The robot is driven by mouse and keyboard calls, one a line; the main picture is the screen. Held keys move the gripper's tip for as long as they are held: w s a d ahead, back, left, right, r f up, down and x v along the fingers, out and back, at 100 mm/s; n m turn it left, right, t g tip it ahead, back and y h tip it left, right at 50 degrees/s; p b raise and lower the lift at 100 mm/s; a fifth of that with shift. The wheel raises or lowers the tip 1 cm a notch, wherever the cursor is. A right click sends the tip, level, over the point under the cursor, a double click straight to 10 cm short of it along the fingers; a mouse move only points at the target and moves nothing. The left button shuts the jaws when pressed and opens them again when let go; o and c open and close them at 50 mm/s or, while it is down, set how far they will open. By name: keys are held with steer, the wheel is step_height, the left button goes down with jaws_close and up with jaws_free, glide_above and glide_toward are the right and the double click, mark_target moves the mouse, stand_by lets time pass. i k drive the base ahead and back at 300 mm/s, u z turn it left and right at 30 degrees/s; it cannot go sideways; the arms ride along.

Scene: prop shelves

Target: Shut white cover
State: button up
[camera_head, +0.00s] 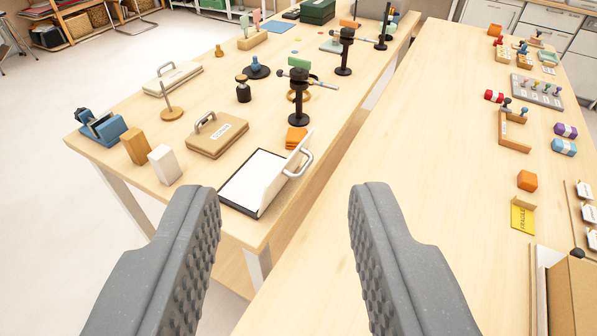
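The white cover (283,175) stands tilted up, hinged along the right side of a shallow dark-edged box with a white inside (252,181). The box lies near the front corner of the left table. A grey bow handle (300,164) sticks out from the cover's outer face, on the right. My gripper (287,205) is open and empty, its two grey ridged fingers wide apart in the foreground. The box and cover show beyond and between the fingertips, apart from them.
A tan case with a handle (217,134), a white block (164,164) and an orange block (297,139) stand around the box. A black stand (299,100) is behind it. A gap separates the left table from the right table (420,200), whose left part is clear.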

mark_target(285, 173)
steer(key=z, duration=0.55)
steer(key=k, duration=0.85)
steer(key=u, duration=0.75)
steer(key=i, duration=1)
steer(key=z, duration=0.05)
